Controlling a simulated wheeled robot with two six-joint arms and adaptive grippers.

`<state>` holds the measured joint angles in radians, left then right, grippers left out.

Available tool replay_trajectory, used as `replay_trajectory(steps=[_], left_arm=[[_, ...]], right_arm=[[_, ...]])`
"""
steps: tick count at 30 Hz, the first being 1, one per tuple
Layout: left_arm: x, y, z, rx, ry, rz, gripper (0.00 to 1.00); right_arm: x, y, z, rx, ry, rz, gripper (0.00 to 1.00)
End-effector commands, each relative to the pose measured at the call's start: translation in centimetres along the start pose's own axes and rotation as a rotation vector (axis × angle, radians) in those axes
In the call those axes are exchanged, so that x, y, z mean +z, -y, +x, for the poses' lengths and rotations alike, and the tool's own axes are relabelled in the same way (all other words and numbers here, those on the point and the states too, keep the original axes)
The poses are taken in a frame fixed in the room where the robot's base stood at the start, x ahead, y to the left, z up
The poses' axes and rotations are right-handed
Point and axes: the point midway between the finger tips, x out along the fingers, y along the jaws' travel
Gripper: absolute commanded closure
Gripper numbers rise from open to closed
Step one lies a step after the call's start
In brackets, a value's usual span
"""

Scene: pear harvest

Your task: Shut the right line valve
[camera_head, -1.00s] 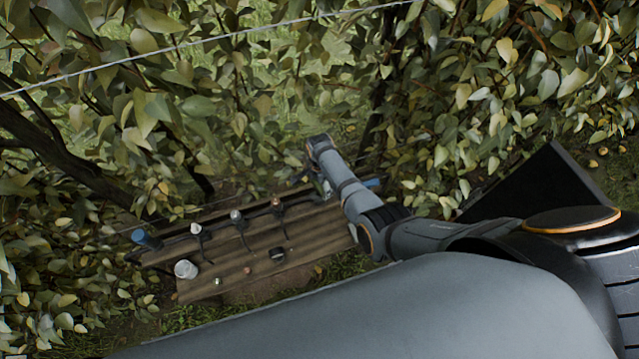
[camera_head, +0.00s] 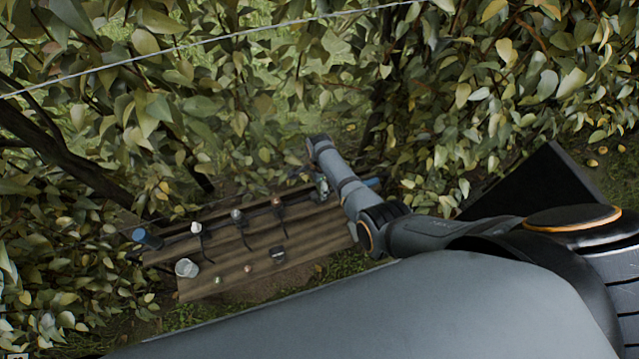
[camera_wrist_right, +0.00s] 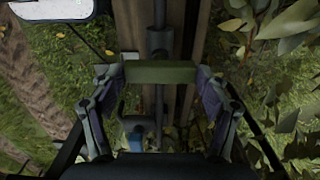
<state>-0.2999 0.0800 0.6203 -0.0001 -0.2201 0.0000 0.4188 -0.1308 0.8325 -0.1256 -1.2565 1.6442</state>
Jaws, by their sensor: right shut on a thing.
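A green bar-like handle (camera_wrist_right: 160,73) lies crosswise over a dark pipe (camera_wrist_right: 160,42) in the right wrist view; I take it for the right line valve's handle. My right gripper (camera_wrist_right: 153,80) has one finger at each end of this bar and is shut on it. In the head view my right gripper (camera_head: 323,188) is small, at the right end of the pipe row on the wooden bench (camera_head: 225,262). My forearm partly covers that end, so the valve body is mostly hidden there. My left gripper is not in view.
On the bench stand a white cup (camera_head: 187,267), a dark small container (camera_head: 278,255) and valves with white (camera_head: 196,227), grey (camera_head: 237,215) and reddish (camera_head: 276,202) tops. A blue pipe end (camera_head: 147,238) is at the left. Leafy branches crowd behind, with a wire (camera_head: 200,41) above.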

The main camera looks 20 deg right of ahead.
Motion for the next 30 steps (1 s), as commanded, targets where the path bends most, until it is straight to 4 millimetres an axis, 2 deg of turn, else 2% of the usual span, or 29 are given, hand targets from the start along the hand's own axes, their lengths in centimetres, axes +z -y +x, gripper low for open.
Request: replay_trajectory(steps=[1,5,6,18,23,30], left_arm=[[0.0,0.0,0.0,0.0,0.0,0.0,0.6],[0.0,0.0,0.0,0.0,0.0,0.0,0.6],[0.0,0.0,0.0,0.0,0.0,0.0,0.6],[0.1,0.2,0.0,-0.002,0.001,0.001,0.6],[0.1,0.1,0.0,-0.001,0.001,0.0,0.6],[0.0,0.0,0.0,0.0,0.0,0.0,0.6]], right_arm=[[-0.1,0.0,0.0,0.0,-0.001,0.003,0.21],[-0.1,0.0,0.0,0.0,-0.001,0.002,0.03],[-0.1,0.0,0.0,0.0,-0.001,0.001,0.02],[0.0,0.0,-0.4,-0.001,0.0,0.0,0.02],[0.1,0.1,-2.8,-0.003,0.001,0.0,0.02],[0.0,0.1,-8.6,-0.004,0.0,0.002,0.02]])
